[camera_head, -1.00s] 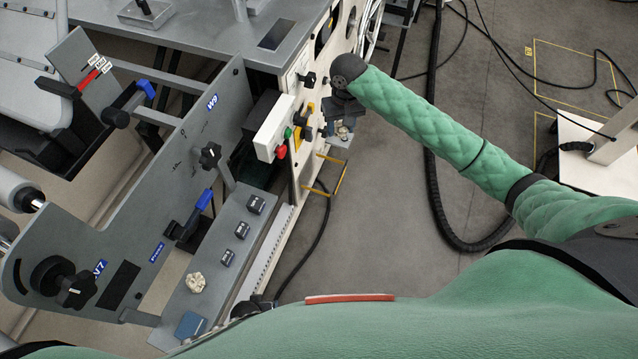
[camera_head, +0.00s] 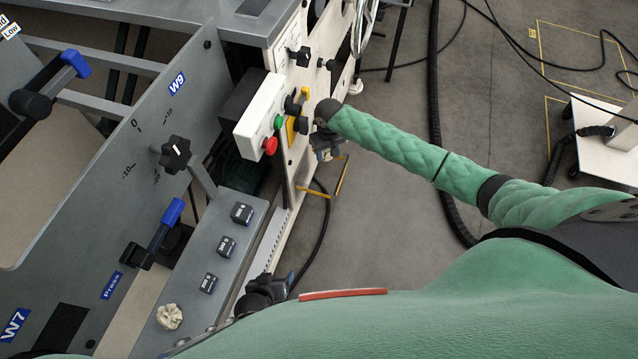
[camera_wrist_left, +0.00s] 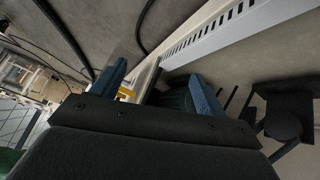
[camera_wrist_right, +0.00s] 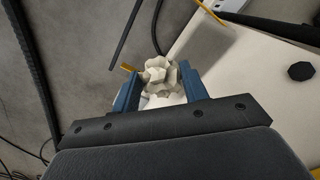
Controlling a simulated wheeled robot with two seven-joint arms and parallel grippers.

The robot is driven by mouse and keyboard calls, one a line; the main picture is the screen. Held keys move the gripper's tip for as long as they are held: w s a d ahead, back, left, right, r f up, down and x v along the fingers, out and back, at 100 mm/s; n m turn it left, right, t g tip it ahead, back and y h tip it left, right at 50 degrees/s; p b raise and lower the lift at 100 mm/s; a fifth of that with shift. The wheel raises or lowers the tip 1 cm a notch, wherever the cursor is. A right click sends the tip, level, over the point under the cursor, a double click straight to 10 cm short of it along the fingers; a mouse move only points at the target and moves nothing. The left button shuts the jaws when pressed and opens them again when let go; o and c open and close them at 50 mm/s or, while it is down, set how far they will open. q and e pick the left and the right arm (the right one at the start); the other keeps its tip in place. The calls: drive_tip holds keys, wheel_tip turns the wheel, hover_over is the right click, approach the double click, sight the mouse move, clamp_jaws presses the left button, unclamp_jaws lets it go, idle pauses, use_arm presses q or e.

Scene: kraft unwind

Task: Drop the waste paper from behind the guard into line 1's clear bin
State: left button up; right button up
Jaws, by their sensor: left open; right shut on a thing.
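A crumpled off-white waste paper (camera_wrist_right: 165,82) is between the fingers of my right gripper (camera_wrist_right: 158,90), which is shut on it in the right wrist view. In the head view my right gripper (camera_head: 326,148) hangs beside the machine's white side panel, and its paper is hidden there. A second crumpled paper (camera_head: 170,317) lies on the grey ledge at the lower left. My left gripper (camera_wrist_left: 160,90) is open and empty in the left wrist view. In the head view the left wrist (camera_head: 266,290) is low, beside the ledge. I cannot make out a clear bin.
The grey side plate (camera_head: 110,190) with blue-handled levers stands left of the ledge. A white control box (camera_head: 262,120) with red and green buttons projects above it. Cables cross the open floor at right.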

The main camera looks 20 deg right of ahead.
drive_tip(key=shift+f, duration=0.4)
use_arm(q)
wheel_tip(320, 180, down, 10)
drive_tip(key=b, duration=0.6)
drive_tip(key=shift+s+a+t+b, duration=0.15)
drive_tip(key=shift+s+t+b, duration=0.1)
drive_tip(key=shift+t+b, duration=0.1)
use_arm(e)
drive_tip(key=shift+f, duration=2.9)
drive_tip(key=o, duration=1)
drive_tip(key=shift+r, duration=0.15)
